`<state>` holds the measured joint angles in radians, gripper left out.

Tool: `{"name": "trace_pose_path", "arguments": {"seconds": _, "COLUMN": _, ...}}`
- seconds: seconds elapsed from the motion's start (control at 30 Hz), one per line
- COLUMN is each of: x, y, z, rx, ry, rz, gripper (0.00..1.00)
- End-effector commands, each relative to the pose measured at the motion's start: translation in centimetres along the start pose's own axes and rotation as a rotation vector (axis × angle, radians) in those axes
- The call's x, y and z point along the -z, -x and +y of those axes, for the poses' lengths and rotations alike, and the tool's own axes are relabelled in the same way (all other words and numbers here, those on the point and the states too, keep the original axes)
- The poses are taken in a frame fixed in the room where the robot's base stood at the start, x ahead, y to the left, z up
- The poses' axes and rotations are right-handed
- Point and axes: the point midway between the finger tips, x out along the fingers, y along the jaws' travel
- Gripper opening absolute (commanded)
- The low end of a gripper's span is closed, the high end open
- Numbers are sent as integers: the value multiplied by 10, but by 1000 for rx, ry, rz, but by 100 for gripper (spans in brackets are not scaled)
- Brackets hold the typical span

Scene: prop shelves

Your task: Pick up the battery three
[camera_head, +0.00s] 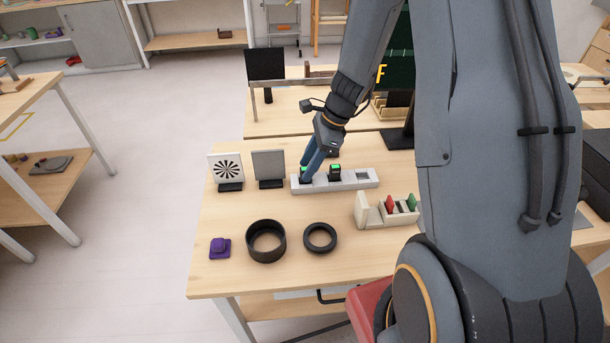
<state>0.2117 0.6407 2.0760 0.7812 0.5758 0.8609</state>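A pale grey holder (345,183) with a row of slots lies on the wooden table. A black battery with a green top (335,172) stands in its middle slot. Another green-topped black battery (304,169) shows at the left slot, partly hidden by my gripper. The right slot looks empty. I cannot tell which battery is number three. My gripper (307,176) points down at the left end of the holder, with its blue-grey fingers at the left battery. Whether the fingers are closed on it is too small to tell.
In front are a black cylinder ring (266,241), a flatter black ring (320,238), a purple block (219,247) and a cream rack (372,216) with red and green pieces.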

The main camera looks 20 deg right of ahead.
Motion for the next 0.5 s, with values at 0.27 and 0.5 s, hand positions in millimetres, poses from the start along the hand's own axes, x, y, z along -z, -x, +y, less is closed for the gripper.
{"name": "trace_pose_path", "arguments": {"seconds": 0.27, "x": 0, "y": -24, "z": 1, "rx": 0, "ry": 1, "rz": 1, "gripper": 39}}
{"name": "trace_pose_path", "arguments": {"seconds": 0.5, "x": 1, "y": -25, "z": 0, "rx": 1, "ry": 1, "rz": 1, "gripper": 39}}
